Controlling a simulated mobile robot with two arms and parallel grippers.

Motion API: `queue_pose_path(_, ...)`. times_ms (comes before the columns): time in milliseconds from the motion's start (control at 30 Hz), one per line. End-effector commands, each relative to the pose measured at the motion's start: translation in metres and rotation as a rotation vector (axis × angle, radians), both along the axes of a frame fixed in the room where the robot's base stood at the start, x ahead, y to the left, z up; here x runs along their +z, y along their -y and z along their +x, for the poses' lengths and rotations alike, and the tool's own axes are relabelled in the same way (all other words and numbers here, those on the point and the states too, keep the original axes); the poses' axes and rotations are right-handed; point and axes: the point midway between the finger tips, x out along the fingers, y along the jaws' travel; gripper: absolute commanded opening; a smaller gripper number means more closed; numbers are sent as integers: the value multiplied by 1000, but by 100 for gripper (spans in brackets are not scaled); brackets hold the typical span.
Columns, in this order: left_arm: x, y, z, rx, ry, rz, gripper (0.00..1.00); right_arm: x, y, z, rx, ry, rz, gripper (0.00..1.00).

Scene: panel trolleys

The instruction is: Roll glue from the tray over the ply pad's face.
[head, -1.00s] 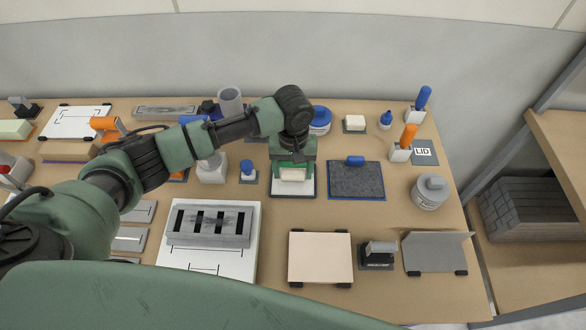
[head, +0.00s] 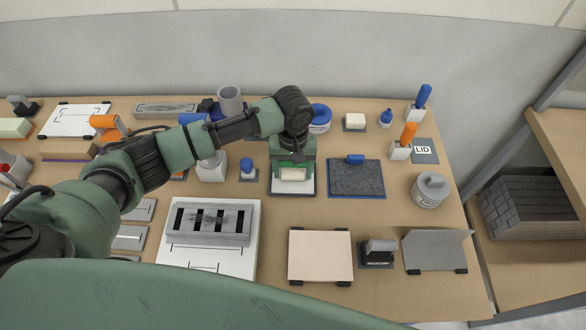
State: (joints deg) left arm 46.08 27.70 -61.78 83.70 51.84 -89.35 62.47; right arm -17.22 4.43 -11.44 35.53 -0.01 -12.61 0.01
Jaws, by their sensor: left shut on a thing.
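My left gripper (head: 293,160) points down over the glue tray (head: 293,190), a small pale tray with a dark rim near the middle of the table. It is shut on a cream roller (head: 293,174), which is low over the tray. The gripper hides the roller's handle, and I cannot tell if the roller touches the tray's floor. The ply pad (head: 320,256) is a flat, pale beige square held by black clips at its corners, at the front of the table. Its face is bare and evenly coloured. My right gripper is not in view.
A dark grey mat with a blue grip (head: 356,182) lies right of the tray. A black stand with a grey roller (head: 379,252) and a grey angled plate (head: 435,253) stand right of the pad. A slotted metal block (head: 210,224) lies left. Bare table separates tray and pad.

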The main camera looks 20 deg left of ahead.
Motion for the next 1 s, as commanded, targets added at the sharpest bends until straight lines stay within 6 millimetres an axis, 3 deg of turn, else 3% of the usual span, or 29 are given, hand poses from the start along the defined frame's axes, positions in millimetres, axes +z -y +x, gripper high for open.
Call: queue_pose_path(1000, 0, 0, 0, 0, 0, 0, 36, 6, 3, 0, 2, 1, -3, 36)
